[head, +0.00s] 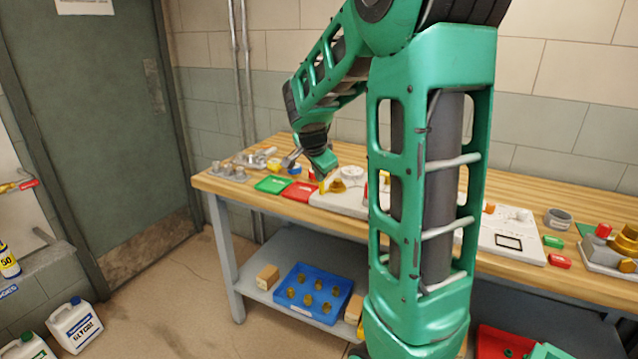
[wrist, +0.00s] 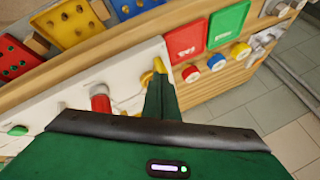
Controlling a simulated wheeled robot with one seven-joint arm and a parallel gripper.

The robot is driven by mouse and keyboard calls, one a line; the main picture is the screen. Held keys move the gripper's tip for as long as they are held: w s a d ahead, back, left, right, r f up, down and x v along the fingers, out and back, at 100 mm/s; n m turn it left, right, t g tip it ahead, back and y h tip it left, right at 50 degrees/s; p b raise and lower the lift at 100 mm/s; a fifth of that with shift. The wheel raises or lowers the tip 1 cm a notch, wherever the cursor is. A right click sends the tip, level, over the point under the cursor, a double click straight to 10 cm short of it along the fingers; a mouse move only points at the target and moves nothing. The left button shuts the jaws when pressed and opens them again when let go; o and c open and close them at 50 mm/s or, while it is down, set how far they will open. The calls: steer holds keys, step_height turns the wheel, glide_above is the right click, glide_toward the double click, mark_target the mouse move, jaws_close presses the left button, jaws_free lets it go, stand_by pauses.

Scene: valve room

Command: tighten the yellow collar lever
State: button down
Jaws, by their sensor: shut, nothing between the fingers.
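A yellow lever-like part (wrist: 159,66) shows in the wrist view on a white panel (wrist: 120,70), right at the tip of my gripper (wrist: 162,80). Another bit of yellow stands just left of the finger, and the finger hides part of this area. In the head view a yellow collar (head: 337,186) sits on the white panel (head: 350,205) just below my gripper (head: 326,172). My gripper is shut and holds nothing. Its tip is close to the yellow part; I cannot tell whether they touch.
A red knob (wrist: 101,102) stands on the panel left of my finger. Green (head: 272,184) and red (head: 301,192) plates lie left of the panel on the wooden bench (head: 230,188). A blue tray (head: 345,290) with several brass parts stands on the shelf below.

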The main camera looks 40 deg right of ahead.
steer(key=v, duration=0.4)
steer(key=shift+s+a+r, duration=0.2)
steer(key=shift+r, duration=0.05)
stand_by(0.3)
steer(key=s+a+f+n+g+y, duration=0.1)
steer(key=s+a+n, duration=0.3)
steer(key=s, duration=0.6)
steer(key=s+a+f+n+g+y, duration=0.2)
steer(key=s+a, duration=0.4)
steer(key=s, duration=0.3)
steer(key=s+a+f+n+g+y, duration=0.1)
steer(key=s+a+f+n+y, duration=0.2)
steer(key=s+n, duration=0.4)
steer(key=s+a+f, duration=0.1)
steer(key=s+a, duration=0.1)
steer(key=s, duration=0.1)
steer(key=shift+s+f+g, duration=0.35)
steer(key=shift+f+g, duration=0.05)
steer(key=shift+d, duration=0.1)
